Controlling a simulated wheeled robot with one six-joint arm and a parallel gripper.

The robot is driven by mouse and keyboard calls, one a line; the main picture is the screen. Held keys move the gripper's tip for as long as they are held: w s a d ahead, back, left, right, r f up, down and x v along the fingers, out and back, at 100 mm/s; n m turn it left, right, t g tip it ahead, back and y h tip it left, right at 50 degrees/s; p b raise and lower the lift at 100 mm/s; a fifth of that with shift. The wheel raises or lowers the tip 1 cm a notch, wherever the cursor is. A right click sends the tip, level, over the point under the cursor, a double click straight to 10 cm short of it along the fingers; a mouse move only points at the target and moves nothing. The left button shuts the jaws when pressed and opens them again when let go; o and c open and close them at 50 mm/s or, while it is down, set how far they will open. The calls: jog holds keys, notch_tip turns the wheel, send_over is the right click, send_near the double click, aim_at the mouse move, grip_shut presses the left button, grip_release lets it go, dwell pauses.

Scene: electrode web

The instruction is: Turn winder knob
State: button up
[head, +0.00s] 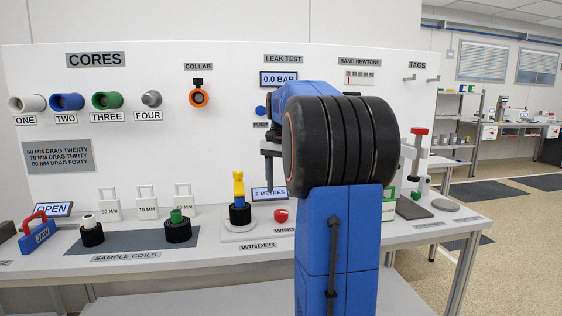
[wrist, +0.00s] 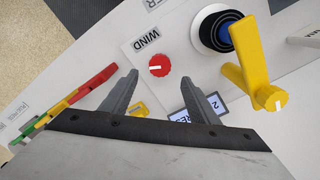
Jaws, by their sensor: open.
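The winder knob is a round red knob with a white mark. It sits on a white plate labelled WIND and shows in the wrist view (wrist: 159,65) and in the head view (head: 281,215). My gripper (wrist: 161,82) is open and empty, its two fingers apart. In the wrist view the knob appears just beyond the gap between the fingertips, with no contact visible. In the head view my arm hides most of the gripper. The winder (head: 239,213), with a black coil and yellow arm (wrist: 245,70), stands left of the knob in the head view.
The 2 METRES display (head: 269,194) stands close behind the knob. A red, yellow and green object (wrist: 75,95) lies beside the gripper in the wrist view. Sample coils (head: 178,228) stand on a grey mat (head: 134,241) at left. The bench front edge near the knob is clear.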

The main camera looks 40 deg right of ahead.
notch_tip(320, 180, up, 9)
send_over(282, 212)
jog(key=shift+w+a, duration=0.1)
dwell(2.2)
jog(key=f+n, duration=0.8)
jog(key=n, duration=0.1)
jog(key=f+n, duration=0.9)
jog(key=shift+s+f, duration=0.1)
jog(key=shift+s, duration=0.1)
dwell(0.5)
jog(key=c, duration=1)
jog(key=shift+c, duration=0.2)
jog(key=shift+m, duration=0.4)
